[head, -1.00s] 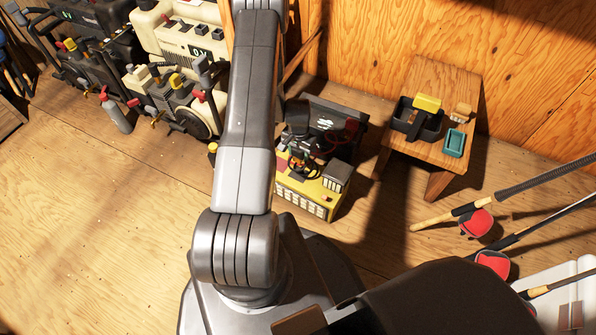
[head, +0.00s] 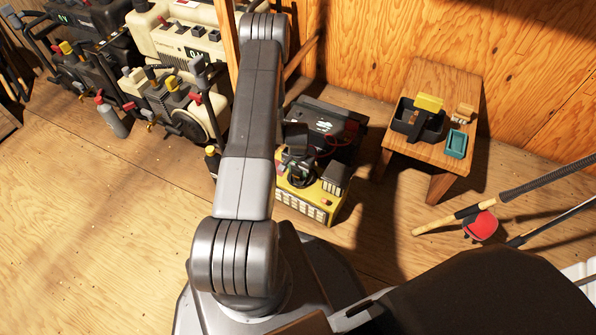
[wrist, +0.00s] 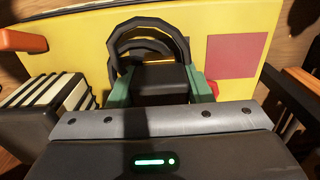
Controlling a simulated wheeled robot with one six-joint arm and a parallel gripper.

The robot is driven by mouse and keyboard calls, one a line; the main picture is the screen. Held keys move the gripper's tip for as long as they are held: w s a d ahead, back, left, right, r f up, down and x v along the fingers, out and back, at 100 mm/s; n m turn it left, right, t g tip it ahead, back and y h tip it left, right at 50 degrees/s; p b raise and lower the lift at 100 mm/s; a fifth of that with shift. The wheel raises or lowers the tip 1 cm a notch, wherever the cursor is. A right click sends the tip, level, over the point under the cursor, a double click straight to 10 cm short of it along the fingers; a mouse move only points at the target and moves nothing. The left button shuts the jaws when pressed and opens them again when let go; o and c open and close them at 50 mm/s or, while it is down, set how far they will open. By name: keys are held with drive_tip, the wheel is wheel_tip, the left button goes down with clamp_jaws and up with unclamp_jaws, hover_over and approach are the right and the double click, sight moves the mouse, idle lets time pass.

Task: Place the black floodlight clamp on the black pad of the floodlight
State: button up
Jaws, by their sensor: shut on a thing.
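In the wrist view my gripper (wrist: 162,92) has green fingers closed on a black block, which I take for the floodlight clamp (wrist: 160,78). Black rings (wrist: 150,38) show just beyond it; I cannot tell whether they belong to it. Behind is a yellow face with a dull red square (wrist: 232,56), apparently part of the yellow box (head: 310,205) in the head view. In the head view my gripper (head: 297,168) is small and dark over that box, and its contact with it is unclear. I cannot pick out the floodlight's black pad with certainty.
A dark case (head: 328,125) with red cables stands behind the yellow box. A small wooden table (head: 400,155) at right holds a black tray (head: 408,128) and a teal tray (head: 456,143). Machines (head: 180,100) stand at left. Rods (head: 540,185) lie at right. The left floor is open.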

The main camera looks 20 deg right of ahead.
drive_tip(key=o, duration=1)
wheel_tip(320, 180, up, 12)
drive_tip(key=p, duration=0.4)
drive_tip(key=shift+r, duration=0.1)
